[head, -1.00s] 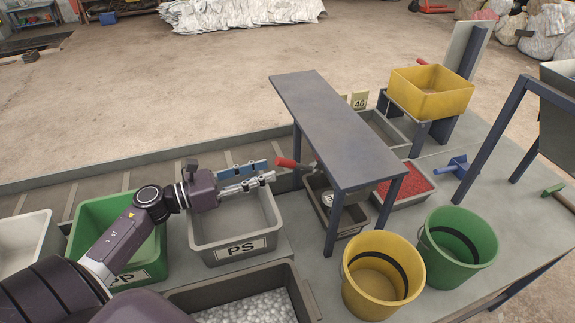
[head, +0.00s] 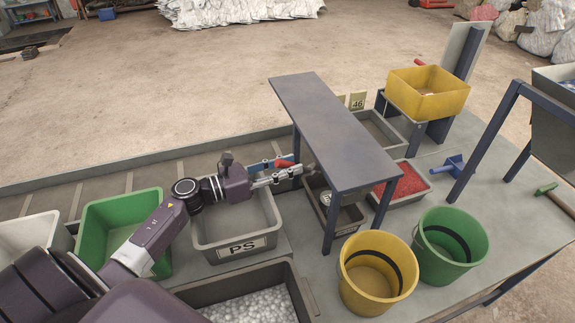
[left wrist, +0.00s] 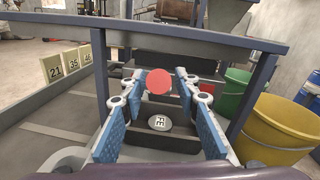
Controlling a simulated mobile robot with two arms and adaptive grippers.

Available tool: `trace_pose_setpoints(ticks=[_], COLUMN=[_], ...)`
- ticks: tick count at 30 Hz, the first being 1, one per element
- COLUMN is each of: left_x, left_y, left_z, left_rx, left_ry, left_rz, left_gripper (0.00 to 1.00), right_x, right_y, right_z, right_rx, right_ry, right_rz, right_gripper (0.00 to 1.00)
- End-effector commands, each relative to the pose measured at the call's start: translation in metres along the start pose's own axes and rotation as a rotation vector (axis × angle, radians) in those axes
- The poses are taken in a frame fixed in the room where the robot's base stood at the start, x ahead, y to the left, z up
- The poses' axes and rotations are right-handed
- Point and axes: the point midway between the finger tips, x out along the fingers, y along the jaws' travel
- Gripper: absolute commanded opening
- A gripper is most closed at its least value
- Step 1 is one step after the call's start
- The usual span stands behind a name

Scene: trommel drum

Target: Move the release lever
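A lever with a red handle (head: 285,161) sticks out at the left side of the dark table-like stand (head: 330,120). Its round red end (left wrist: 158,81) faces the camera in the left wrist view. My left gripper (head: 282,168) is at this handle, above the far right edge of the grey PS bin. In the left wrist view its two blue-padded fingers (left wrist: 161,92) are apart, one on each side of the red end, with gaps visible. No contact shows. The lever's shaft is mostly hidden by the fingers and stand. My right gripper is not in view.
The stand's legs and top are close to my left gripper. Below are the PS bin (head: 245,246), a green bin (head: 95,245) and a dark tray under the stand. A yellow bucket (head: 365,295) and a green bucket (head: 436,265) stand at the right front.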

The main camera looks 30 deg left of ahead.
Motion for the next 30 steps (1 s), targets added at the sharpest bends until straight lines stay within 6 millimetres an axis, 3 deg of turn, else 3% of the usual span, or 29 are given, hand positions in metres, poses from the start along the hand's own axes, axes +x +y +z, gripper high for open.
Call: trace_pose_setpoints(ticks=[1,7,20,26,30], left_x=[0.0,0.0,0.0,0.002,0.005], left_y=[0.0,0.0,0.0,-0.002,-0.004], left_z=[0.0,0.0,0.003,0.011,0.02], left_rx=[0.0,0.0,0.002,0.01,0.02], left_ry=[0.0,0.0,0.009,0.064,0.138], left_rz=[0.0,0.0,0.001,0.009,0.022], left_gripper=[0.21,0.0,0.0,0.0,0.0], right_x=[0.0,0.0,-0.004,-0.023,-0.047], right_y=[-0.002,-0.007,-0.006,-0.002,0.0], right_z=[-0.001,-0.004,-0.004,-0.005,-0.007], right_rx=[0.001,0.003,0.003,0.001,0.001], right_ry=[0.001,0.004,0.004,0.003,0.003], right_rz=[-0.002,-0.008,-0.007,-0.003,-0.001], right_gripper=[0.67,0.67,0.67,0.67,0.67])
